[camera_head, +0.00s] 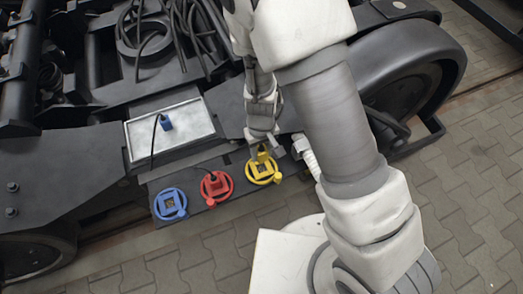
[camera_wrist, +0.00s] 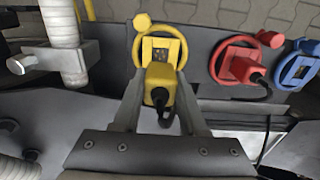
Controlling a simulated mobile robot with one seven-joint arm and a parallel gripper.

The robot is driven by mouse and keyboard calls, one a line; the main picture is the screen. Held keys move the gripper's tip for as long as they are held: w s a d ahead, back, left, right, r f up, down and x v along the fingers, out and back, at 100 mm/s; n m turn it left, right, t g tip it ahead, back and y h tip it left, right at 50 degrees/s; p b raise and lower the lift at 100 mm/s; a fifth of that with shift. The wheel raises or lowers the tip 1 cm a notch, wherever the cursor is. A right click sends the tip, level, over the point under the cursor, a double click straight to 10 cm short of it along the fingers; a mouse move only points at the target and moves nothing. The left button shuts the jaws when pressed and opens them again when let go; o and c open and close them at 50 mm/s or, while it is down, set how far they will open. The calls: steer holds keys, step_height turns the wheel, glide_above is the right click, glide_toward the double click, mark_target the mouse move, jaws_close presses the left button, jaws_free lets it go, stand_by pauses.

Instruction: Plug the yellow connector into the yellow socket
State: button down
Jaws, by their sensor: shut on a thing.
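My gripper (camera_wrist: 159,92) is shut on the yellow connector (camera_wrist: 160,82), with a finger on each side of it and a dark cable below. The yellow socket (camera_wrist: 139,48), a square face inside a round ring, lies just beyond the connector in the wrist view. The connector's front overlaps the lower part of the socket face; I cannot tell whether it is inserted or just in front. In the head view my gripper (camera_head: 264,142) and the yellow connector (camera_head: 262,155) are right at the yellow socket (camera_head: 264,180), the rightmost of the row.
A red socket (camera_head: 216,196) with a red connector and black cable is left of the yellow one. A blue socket (camera_head: 170,204) is further left, its face uncovered. A blue connector (camera_head: 166,122) stands on a grey tray (camera_head: 140,130). A white ribbed hose (camera_head: 306,152) is close right of my gripper.

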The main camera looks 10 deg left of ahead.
mark_target(262, 150)
steer(key=shift+f+b, duration=2.35)
steer(key=shift+f, duration=0.4)
steer(key=shift+f, duration=0.5)
steer(key=shift+c, duration=1.8)
jaws_free()
step_height(262, 150, up, 17)
steer(key=p, duration=0.7)
steer(key=shift+r, duration=0.25)
